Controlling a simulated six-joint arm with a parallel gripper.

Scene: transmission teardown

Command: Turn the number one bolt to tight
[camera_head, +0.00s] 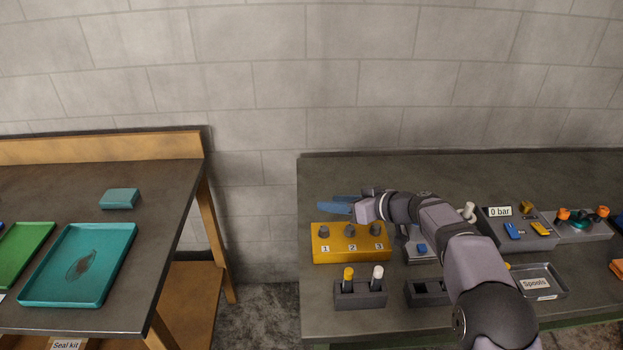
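A yellow block (350,255) stands on the right table with labels 1, 2 and 3 on its front. Three dark bolts stand in a row on its top. The number one bolt (323,231) is the leftmost, above label 1. The number two bolt (349,230) and number three bolt (376,229) are to its right. How tight any bolt is cannot be told.
A dark holder (360,300) with a yellow-topped and a white-topped peg stands in front of the block. A left table holds a teal tray (120,240).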

